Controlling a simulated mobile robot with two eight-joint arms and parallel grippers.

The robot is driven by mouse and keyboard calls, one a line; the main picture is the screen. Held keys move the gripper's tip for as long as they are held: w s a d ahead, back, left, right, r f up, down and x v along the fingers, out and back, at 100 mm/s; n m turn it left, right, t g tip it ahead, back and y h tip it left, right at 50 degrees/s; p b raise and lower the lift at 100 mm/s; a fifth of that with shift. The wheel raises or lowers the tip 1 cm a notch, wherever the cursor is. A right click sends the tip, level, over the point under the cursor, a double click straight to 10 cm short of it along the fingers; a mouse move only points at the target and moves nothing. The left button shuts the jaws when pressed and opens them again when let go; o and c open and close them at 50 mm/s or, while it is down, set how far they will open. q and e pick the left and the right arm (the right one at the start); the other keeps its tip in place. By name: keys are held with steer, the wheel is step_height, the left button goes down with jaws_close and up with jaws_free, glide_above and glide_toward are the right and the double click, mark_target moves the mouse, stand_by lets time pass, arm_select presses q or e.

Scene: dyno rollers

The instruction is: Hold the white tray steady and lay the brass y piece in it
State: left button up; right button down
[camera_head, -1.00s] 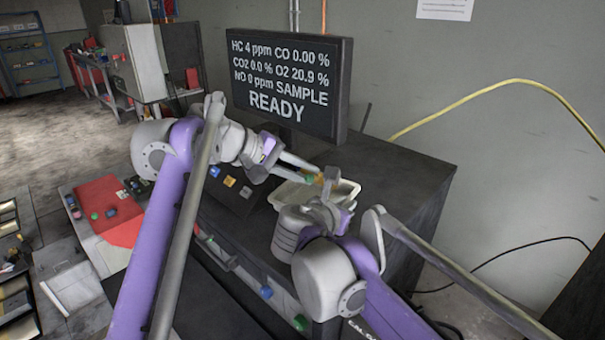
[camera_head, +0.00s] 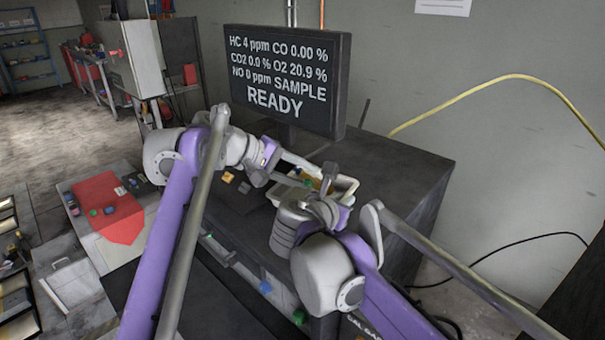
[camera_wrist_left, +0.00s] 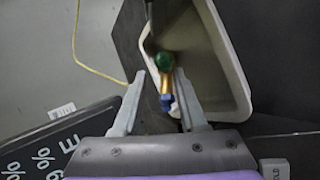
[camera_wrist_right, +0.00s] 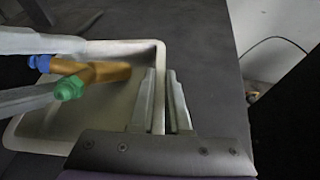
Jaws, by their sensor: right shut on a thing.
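The white tray (camera_head: 347,188) sits on the dark cabinet top; it also shows in the left wrist view (camera_wrist_left: 236,80) and the right wrist view (camera_wrist_right: 105,46). My right gripper (camera_wrist_right: 160,100) is shut on the tray's rim at its near right side. The brass y piece (camera_wrist_right: 105,72), with a green and a blue end, is over or in the tray; its brass end looks blurred. My left gripper (camera_wrist_left: 160,73) is open around the piece, with a clear gap on one side. In the head view my right gripper (camera_head: 328,188) partly hides the tray. I cannot tell whether the piece touches the tray floor.
A monitor (camera_head: 288,80) stands behind the tray on the cabinet. Small coloured parts, including a yellow one (camera_head: 228,177), lie left of the left gripper. A red mat (camera_head: 108,208) lies on the left bench. The cabinet top (camera_head: 400,165) right of the tray is clear.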

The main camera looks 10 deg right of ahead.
arm_select(q)
steer(key=shift+o, duration=0.7)
steer(key=shift+a, duration=0.1)
steer(key=v, duration=1.2)
arm_select(e)
steer(key=c, duration=0.8)
jaws_free()
